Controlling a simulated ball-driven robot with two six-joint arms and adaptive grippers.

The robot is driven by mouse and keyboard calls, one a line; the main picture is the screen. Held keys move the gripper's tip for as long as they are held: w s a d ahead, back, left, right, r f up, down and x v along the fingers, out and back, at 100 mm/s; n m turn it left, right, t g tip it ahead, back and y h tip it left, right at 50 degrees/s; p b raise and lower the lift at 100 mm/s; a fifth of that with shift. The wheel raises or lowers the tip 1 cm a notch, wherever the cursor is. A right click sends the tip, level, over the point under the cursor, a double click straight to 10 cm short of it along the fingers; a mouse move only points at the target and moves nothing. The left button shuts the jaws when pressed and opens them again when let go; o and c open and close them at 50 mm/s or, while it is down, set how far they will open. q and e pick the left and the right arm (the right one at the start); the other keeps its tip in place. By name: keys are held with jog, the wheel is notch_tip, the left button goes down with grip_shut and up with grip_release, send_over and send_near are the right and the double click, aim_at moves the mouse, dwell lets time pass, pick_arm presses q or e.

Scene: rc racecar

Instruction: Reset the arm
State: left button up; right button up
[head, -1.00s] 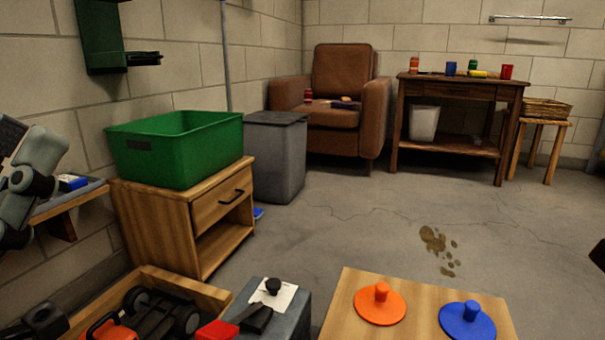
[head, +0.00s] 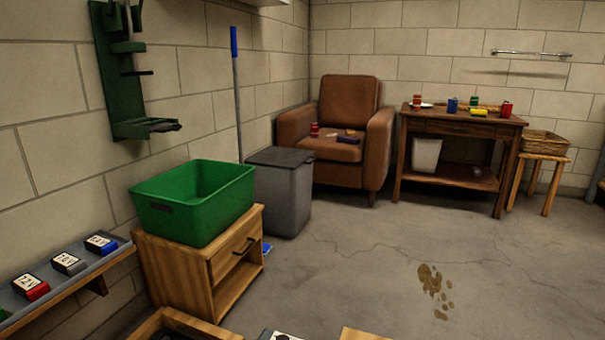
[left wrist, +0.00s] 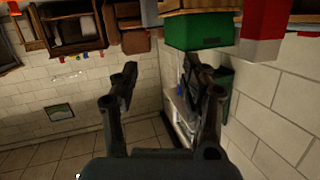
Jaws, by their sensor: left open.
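My left gripper (left wrist: 160,80) shows in the left wrist view with its two dark fingers spread apart and nothing between them. The wrist picture is upside down, with the furniture along its top edge. In the head view neither of my arms shows. My right gripper is in no view.
A green bin (head: 193,202) sits on a wooden cabinet (head: 238,262), beside a grey trash can (head: 285,200). A wall shelf (head: 75,270) holds labelled blocks at left. A brown armchair (head: 348,110) and a wooden table (head: 455,128) stand behind. The floor (head: 350,270) has a brown stain (head: 434,285).

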pick_arm(q)
jog(key=s+a+f+n+g+y+p, duration=0.15)
jog(key=s+f+g+p, duration=0.3)
jog(key=s, duration=0.45)
jog(key=s+a+f+g+p, duration=0.2)
jog(key=s+f+g+p, duration=0.25)
jog(key=s, duration=0.45)
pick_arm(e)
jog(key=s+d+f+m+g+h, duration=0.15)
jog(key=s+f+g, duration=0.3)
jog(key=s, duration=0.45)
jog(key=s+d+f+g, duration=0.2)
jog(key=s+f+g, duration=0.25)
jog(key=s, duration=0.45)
pick_arm(q)
jog(key=s+f+g+p, duration=0.1)
jog(key=s+g+p, duration=0.4)
jog(key=s, duration=1.3)
jog(key=shift+s+a+f+g, duration=0.3)
jog(key=shift+f+g, duration=0.05)
jog(key=shift+g, duration=0.05)
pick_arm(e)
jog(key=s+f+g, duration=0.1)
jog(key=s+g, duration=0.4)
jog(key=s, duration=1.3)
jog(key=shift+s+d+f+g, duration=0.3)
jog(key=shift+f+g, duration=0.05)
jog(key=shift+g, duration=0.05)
